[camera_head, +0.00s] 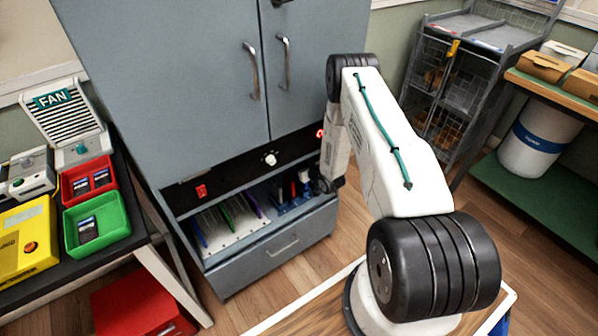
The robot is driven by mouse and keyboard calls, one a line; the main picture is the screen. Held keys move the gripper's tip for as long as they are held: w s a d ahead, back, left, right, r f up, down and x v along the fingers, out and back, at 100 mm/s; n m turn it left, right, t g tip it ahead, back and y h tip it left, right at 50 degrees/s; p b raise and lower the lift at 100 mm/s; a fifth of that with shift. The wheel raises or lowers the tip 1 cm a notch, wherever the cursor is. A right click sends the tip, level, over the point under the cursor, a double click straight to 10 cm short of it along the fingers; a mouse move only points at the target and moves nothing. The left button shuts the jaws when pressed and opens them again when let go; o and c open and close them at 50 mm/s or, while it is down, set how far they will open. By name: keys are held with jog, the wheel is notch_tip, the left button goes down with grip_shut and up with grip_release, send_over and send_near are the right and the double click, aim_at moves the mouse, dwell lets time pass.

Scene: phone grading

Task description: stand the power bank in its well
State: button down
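My arm reaches over to the open bay of the grey-blue cabinet (200,90). Its end, my gripper (325,186), points down at the right end of the bay. It is small and dark, and I cannot tell whether its fingers are open or shut, or whether they hold anything. Close to its left, a blue holder (281,206) stands in the bay with dark and red upright items (304,177) in or behind it. I cannot tell which item, if any, is the power bank, and I cannot make out its well.
A pale slotted rack (232,232) with thin coloured pieces stands left in the bay. Above it is a black panel with a red switch (201,191) and white knob (270,159). The left bench holds a green tray (112,238), a red tray (72,188) and a FAN unit (62,110).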

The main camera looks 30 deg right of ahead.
jog(key=shift+w+a+f, duration=0.1)
jog(key=shift+w+f, duration=0.05)
jog(key=shift+f, duration=0.75)
jog(key=shift+w+f, duration=0.15)
jog(key=shift+f, duration=0.7)
jog(key=shift+f, duration=0.15)
jog(key=c, duration=1.3)
grip_release()
jog(key=shift+c, duration=0.2)
jog(key=shift+r, duration=0.2)
jog(key=v, duration=1.2)
